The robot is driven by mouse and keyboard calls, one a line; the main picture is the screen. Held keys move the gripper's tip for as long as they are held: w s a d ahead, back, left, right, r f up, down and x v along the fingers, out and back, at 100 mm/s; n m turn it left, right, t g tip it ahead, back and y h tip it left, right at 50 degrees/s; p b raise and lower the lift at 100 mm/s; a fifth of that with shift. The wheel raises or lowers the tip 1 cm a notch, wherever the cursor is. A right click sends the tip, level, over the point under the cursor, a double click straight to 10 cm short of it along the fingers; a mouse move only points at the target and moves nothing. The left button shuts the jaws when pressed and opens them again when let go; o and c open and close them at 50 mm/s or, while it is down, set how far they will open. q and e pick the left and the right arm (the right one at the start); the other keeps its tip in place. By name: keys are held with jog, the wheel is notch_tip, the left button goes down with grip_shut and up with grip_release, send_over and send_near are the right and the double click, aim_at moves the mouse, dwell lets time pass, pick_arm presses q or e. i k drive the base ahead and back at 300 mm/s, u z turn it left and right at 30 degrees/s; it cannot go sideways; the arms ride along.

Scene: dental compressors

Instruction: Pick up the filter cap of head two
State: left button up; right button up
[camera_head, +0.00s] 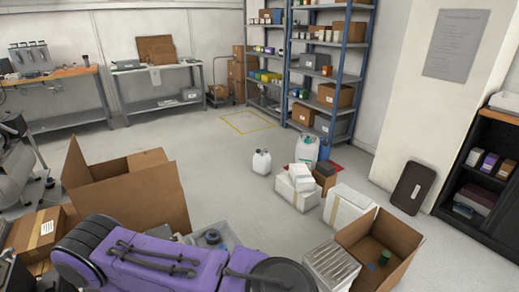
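No gripper of mine shows in this view. I cannot make out a filter cap or a head marked as two. A grey machine with a rounded tank (14,178), perhaps a compressor, is cut off by the left edge. Its details are too small to tell.
A large open cardboard box (150,205) stands at lower left. Another open box (402,240) at lower right holds a small green item (385,257). Blue shelving (340,75) and workbenches (158,66) line the back. The middle-left floor is clear.

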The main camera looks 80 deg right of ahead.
aim_at(212, 237)
jog(key=z, duration=1.5)
jog(key=i, duration=1)
